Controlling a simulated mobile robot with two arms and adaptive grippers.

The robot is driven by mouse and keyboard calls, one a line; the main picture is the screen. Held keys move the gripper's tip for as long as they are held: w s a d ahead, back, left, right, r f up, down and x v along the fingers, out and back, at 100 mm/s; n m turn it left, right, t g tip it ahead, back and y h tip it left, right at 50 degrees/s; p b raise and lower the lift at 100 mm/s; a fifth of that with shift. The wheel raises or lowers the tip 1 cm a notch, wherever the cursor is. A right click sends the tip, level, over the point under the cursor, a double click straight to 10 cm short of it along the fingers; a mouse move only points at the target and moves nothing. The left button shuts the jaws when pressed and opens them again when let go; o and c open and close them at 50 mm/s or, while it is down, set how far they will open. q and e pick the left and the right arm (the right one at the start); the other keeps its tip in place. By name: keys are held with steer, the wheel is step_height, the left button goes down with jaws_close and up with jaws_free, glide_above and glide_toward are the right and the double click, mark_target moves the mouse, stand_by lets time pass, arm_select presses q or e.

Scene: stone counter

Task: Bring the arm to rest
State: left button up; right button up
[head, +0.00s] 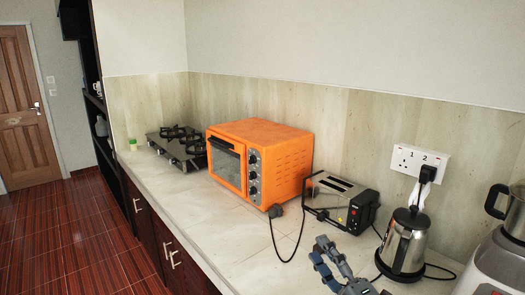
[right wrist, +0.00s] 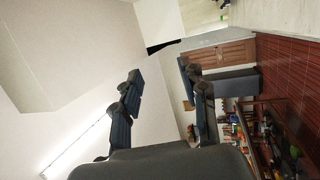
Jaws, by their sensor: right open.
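My right gripper (head: 321,252) shows at the bottom of the head view, over the front part of the stone counter (head: 240,245). It is blue-grey, points up and to the left in the picture, and is in front of the toaster. In the right wrist view its two fingers (right wrist: 158,76) stand apart with nothing between them. It is open and empty. My left gripper is not in view.
A black toaster (head: 341,203) and a steel kettle (head: 405,243) stand close to my right gripper. An orange oven (head: 284,160) and a gas hob (head: 178,145) are farther back. A plug (head: 276,211) with a cord lies by the oven. An appliance (head: 497,262) stands at right.

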steer(key=s+d+f+m+g+h, duration=0.3)
steer(key=s+f+m, duration=0.2)
steer(key=f+m, duration=0.1)
steer(key=s+d+f+m+g+h, duration=0.3)
steer(key=s+f+m, duration=0.3)
steer(key=f, duration=0.3)
steer(key=s+d+f+m+g+h, duration=0.3)
steer(key=s+f+m, duration=0.3)
steer(key=f, duration=0.2)
steer(key=shift+g+h, duration=0.5)
steer(key=s+a+f+m+g+y, duration=0.1)
steer(key=s+f+m+g, duration=0.3)
steer(key=s, duration=0.8)
step_height(320, 180, down, 28)
steer(key=s+n+g, duration=0.2)
steer(key=s+d+f+g, duration=0.1)
steer(key=s+d+f, duration=0.1)
steer(key=s+f, duration=1.3)
steer(key=shift+s+d+f+g+b, duration=0.3)
steer(key=shift+s+d+b, duration=0.1)
steer(key=shift+s, duration=0.2)
steer(key=shift+c, duration=0.6)
steer(key=shift+s, duration=0.1)
